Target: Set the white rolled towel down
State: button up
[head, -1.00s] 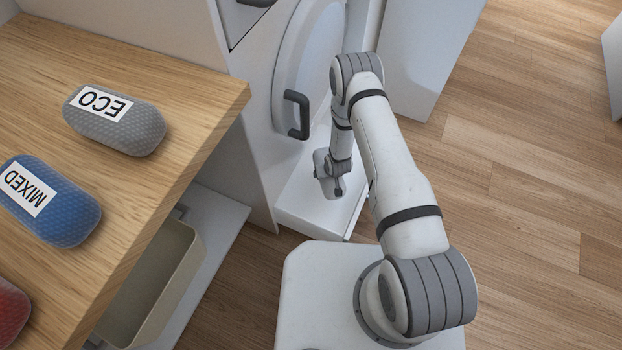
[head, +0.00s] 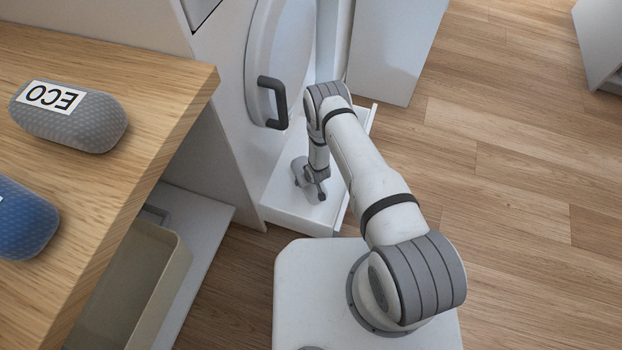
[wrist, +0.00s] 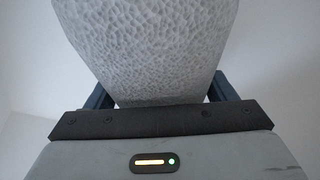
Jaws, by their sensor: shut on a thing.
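The white rolled towel (wrist: 150,45) fills the upper middle of the wrist view, pale with a dimpled surface. My gripper (head: 313,190) is shut on it, with one dark finger on each side of the towel in the wrist view. In the head view my gripper points down over the white open drawer (head: 290,215) under the round-doored machine. I cannot make out the towel in the head view, or whether it touches the drawer.
A black door handle (head: 272,103) stands out close to the left of my arm. A wooden counter (head: 165,100) at left carries a grey ECO case (head: 85,125) and a blue case (head: 25,225). A beige bin (head: 150,285) sits below. Wood floor at right is clear.

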jog(key=shift+r, duration=0.1)
jog(key=shift+f, duration=0.2)
jog(key=o, duration=1.2)
jog(key=shift+r, duration=0.2)
